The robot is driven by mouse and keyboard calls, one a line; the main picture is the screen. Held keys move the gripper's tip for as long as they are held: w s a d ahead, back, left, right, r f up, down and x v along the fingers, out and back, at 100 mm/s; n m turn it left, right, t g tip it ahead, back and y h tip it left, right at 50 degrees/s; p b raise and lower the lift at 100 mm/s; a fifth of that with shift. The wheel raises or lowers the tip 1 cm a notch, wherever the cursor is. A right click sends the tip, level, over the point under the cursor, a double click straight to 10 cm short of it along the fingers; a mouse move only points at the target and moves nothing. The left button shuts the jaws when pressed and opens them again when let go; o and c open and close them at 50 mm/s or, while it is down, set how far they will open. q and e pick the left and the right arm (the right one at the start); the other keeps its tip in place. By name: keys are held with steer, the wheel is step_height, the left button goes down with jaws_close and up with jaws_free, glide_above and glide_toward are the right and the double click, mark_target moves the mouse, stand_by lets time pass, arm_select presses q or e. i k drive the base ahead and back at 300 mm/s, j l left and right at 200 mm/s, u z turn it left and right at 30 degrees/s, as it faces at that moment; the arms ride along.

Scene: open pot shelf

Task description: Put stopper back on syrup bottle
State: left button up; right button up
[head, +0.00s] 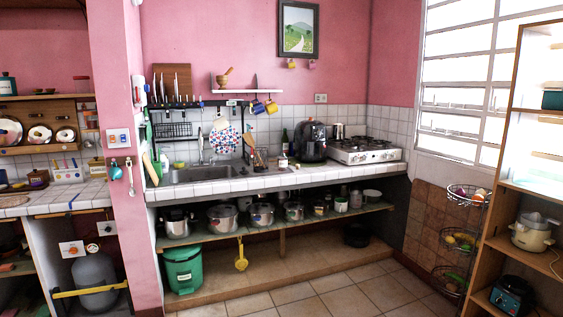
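Neither of my grippers is in the head view. A dark green bottle (284,142) stands upright at the back of the tiled counter (235,185), left of a black appliance (313,142). A brownish glass vessel (260,159) and a small jar (283,163) stand near it on the counter. These are too small to tell which, if any, is the syrup bottle. I cannot make out a stopper.
A sink (200,174) is set in the counter's left part, and a gas stove (362,150) stands at the right. Pots line the open shelf (275,223) below. A green bin (184,269) stands underneath. Wire baskets (459,240) and a wooden rack (497,165) are at right. The tiled floor in front is clear.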

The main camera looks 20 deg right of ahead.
mark_target(283, 157)
steer(key=i+l+z, duration=0.15)
steer(key=i+l, duration=0.35)
steer(key=i+l+z, duration=0.1)
steer(key=i+l, duration=0.35)
steer(key=i+l+z, duration=0.15)
steer(key=i+l, duration=0.25)
steer(key=i, duration=0.25)
steer(key=i+l+z, duration=0.1)
steer(key=i+l, duration=0.25)
steer(key=i, duration=0.25)
steer(key=i+l+u, duration=0.15)
steer(key=i+l, duration=0.2)
steer(key=i+l+u, duration=0.15)
steer(key=i+l, duration=0.15)
steer(key=l, duration=0.15)
steer(key=i+l+u, duration=0.15)
steer(key=i+l, duration=0.15)
steer(key=i+l+u, duration=0.1)
steer(key=i+l, duration=0.2)
steer(key=l, duration=0.3)
steer(key=i+l+u, duration=0.15)
steer(key=l, duration=0.35)
steer(key=i+l+u, duration=0.15)
steer(key=i+l, duration=0.2)
steer(key=l, duration=0.2)
steer(key=i+l+u, duration=0.15)
steer(key=l, duration=0.4)
steer(key=i+l+u, duration=0.15)
steer(key=l, duration=0.4)
steer(key=i, duration=0.05)
